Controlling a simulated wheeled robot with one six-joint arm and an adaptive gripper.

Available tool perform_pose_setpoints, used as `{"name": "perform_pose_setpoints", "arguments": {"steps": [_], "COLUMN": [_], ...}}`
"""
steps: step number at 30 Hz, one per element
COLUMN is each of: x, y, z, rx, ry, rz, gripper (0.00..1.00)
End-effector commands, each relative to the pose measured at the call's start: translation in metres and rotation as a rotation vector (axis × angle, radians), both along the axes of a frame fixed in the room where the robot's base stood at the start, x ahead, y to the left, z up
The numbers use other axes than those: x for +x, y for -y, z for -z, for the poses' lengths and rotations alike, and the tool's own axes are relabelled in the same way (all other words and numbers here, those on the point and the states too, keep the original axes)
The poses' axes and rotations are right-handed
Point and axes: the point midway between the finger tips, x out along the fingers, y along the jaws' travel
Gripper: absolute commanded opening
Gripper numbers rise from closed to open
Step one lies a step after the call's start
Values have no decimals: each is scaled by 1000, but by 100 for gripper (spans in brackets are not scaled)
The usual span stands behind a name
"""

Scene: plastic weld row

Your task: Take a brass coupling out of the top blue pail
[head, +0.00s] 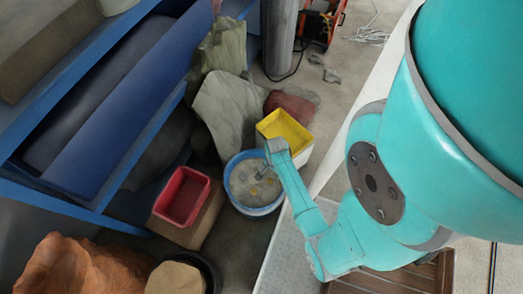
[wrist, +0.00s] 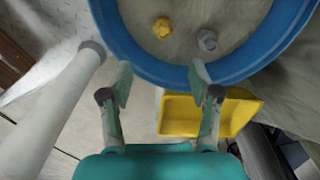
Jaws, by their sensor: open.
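The blue pail (head: 256,210) stands on the floor in the middle of the head view, with a pale inside and a few small pieces in it. In the wrist view its blue rim (wrist: 270,52) arches across the top. A yellow, brass-coloured piece (wrist: 161,27), likely a brass coupling, lies on the pale surface inside. A grey piece (wrist: 207,40) lies to its right, near the rim. My gripper (wrist: 160,78) is open and empty, with its fingertips at the near rim. In the head view my gripper (head: 267,168) is over the pail's upper part.
A yellow bin (head: 285,131) stands just behind the pail and shows below the rim in the wrist view (wrist: 180,116). A red bin (head: 182,196) sits on a box to the left. A blue shelf (head: 95,110) and grey sacking (head: 222,112) bound the left and back.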

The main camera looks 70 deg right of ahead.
Motion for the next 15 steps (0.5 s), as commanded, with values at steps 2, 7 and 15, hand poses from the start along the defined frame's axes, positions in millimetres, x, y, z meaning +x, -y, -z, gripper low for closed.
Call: {"name": "perform_pose_setpoints", "arguments": {"steps": [2, 7, 15], "x": [0, 0, 0], "y": [1, 0, 0], "z": [5, 29, 54], "rx": [5, 5, 3], "ry": [-4, -5, -3], "rz": [6, 5, 4], "gripper": [62, 62, 62]}}
